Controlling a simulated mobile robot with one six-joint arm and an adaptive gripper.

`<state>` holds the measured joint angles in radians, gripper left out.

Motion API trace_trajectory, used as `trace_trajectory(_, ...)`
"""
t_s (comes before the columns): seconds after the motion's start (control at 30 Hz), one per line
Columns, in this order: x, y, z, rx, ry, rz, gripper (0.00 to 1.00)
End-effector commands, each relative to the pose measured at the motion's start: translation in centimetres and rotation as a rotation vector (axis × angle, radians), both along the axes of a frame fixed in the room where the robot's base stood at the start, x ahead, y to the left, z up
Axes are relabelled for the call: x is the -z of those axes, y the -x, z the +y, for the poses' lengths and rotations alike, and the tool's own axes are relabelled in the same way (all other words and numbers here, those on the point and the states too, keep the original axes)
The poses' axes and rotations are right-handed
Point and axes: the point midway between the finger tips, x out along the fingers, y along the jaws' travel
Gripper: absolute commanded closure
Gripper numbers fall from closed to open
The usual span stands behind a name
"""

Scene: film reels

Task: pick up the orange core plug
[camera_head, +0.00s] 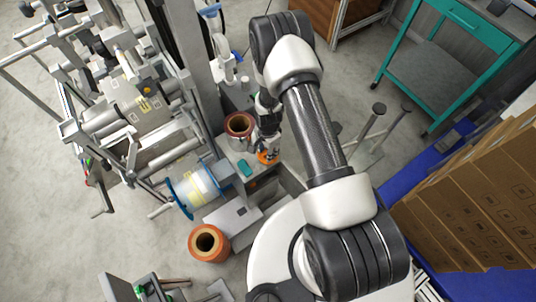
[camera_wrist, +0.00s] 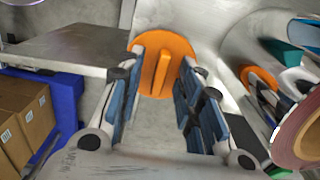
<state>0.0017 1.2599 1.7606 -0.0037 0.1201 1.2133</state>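The orange core plug (camera_wrist: 178,50) is a flat round disc with a raised upright bar (camera_wrist: 162,72) across its middle. In the wrist view it lies on a grey metal surface between and just beyond my fingertips. In the head view the plug (camera_head: 265,160) shows as a small orange patch on a grey stand, partly hidden under my gripper (camera_head: 269,152). My gripper (camera_wrist: 160,85) is open, with one blue-padded finger on each side of the bar. A gap shows between the bar and both pads.
A teal block (camera_head: 245,168) lies just left of the plug, and a copper-coloured roll (camera_head: 239,124) stands behind it. A blue-flanged reel (camera_head: 201,188) and an orange roll (camera_head: 208,243) are further left and nearer. In the wrist view a shiny surface at right shows what look like reflections.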

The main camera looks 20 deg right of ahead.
Motion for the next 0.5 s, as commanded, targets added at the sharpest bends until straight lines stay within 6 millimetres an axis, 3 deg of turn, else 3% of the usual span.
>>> trace_trajectory(0.5,-0.03,0.04,0.01,0.000,0.000,0.001,1.00)
